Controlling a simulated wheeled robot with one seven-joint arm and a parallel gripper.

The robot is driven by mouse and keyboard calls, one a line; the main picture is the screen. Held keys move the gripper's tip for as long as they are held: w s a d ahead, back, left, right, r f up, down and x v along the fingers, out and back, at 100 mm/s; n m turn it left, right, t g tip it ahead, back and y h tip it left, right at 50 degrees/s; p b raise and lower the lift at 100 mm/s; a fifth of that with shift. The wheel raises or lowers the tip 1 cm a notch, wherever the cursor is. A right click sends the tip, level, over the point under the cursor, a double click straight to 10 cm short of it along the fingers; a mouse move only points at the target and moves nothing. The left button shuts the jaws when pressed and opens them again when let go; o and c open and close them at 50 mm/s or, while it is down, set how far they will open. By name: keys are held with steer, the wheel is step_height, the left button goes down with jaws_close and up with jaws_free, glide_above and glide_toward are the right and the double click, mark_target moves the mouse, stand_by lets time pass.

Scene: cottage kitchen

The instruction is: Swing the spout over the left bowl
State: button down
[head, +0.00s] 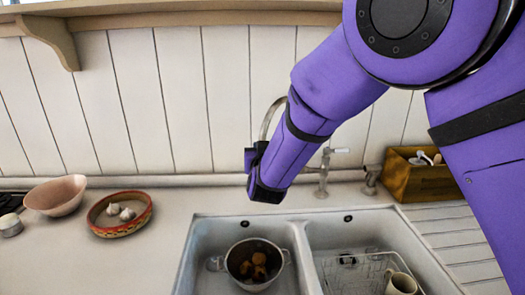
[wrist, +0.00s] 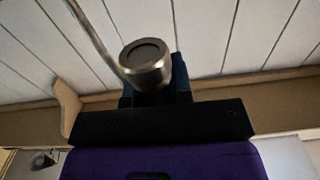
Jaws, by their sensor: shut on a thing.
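The metal spout (head: 268,118) arcs up behind my purple arm in the head view; its middle is hidden by the arm. Its tap body (head: 322,180) stands at the back of the double sink. My gripper (head: 253,162) is shut on the spout near its outlet end, and in the picture it appears above the back of the left bowl (head: 205,240). In the wrist view the round spout end (wrist: 146,62) sits at the dark jaws of my gripper (wrist: 152,96). The exact contact is hidden. The right bowl (head: 325,232) is beside the left one.
A pot (head: 256,287) with brown food stands in the left bowl. A wire rack (head: 350,270) and a mug (head: 401,284) are in the right bowl. A wooden box (head: 420,182), a pink bowl (head: 55,195) and a dish with garlic (head: 120,229) stand on the counter.

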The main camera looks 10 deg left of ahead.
steer(key=shift+d, duration=0.1)
steer(key=c, duration=1)
jaws_free()
steer(key=v, duration=1)
steer(key=shift+s+d, duration=0.1)
steer(key=shift+s, duration=0.25)
